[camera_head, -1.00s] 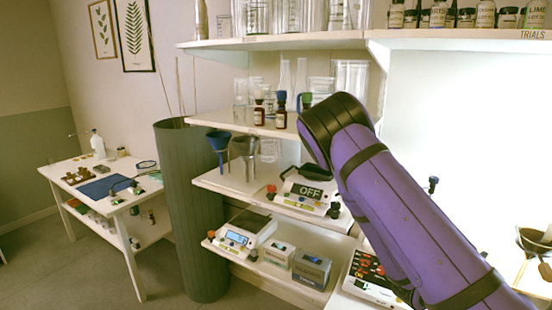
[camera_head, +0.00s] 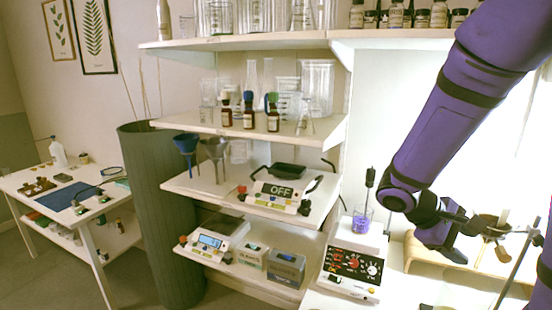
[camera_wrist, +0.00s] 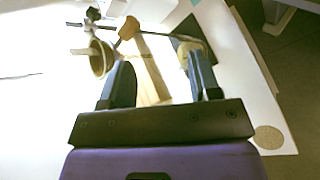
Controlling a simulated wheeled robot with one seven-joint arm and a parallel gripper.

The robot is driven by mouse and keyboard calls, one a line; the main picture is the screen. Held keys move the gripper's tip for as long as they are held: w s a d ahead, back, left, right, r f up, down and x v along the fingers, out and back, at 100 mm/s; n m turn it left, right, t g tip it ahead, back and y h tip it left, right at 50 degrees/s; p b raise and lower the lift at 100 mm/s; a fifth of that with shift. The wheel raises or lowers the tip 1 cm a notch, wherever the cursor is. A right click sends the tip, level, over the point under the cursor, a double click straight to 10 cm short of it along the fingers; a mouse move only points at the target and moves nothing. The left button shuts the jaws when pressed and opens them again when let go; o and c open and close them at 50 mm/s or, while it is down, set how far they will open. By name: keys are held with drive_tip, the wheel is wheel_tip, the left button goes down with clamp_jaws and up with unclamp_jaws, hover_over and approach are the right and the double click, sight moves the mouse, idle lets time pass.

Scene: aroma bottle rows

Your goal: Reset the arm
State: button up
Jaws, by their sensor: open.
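My purple arm (camera_head: 450,120) comes in from the upper right of the head view and bends down at a joint over the white bench. My gripper is open and empty in the wrist view (camera_wrist: 160,78), its two dark fingers spread apart. In the head view its end is small and partly lost among the stand parts at the right. A stand with a clamp and ring (camera_wrist: 100,58) lies beyond the left finger in the wrist view. I cannot tell whether the fingers touch anything.
A hotplate (camera_head: 350,268) with a beaker of purple liquid (camera_head: 362,218) stands left of my arm. Shelves (camera_head: 225,187) with bottles, funnels and scales fill the middle. A wooden board (camera_head: 440,254) and metal rod (camera_head: 517,262) are at the right.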

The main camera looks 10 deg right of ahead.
drive_tip(key=s+a+r+m+t+y, duration=0.2)
drive_tip(key=s+a+r+t+y, duration=0.1)
drive_tip(key=a+r, duration=0.4)
drive_tip(key=s+a+r+m+t+y, duration=0.2)
drive_tip(key=s+a+r+t+y, duration=0.2)
drive_tip(key=a+r+t+y, duration=0.2)
wheel_tip(320, 180, up, 2)
drive_tip(key=shift+s+a+r+t+y, duration=0.15)
drive_tip(key=shift+s+a+t+y, duration=0.2)
drive_tip(key=shift+a, duration=0.55)
idle(0.8)
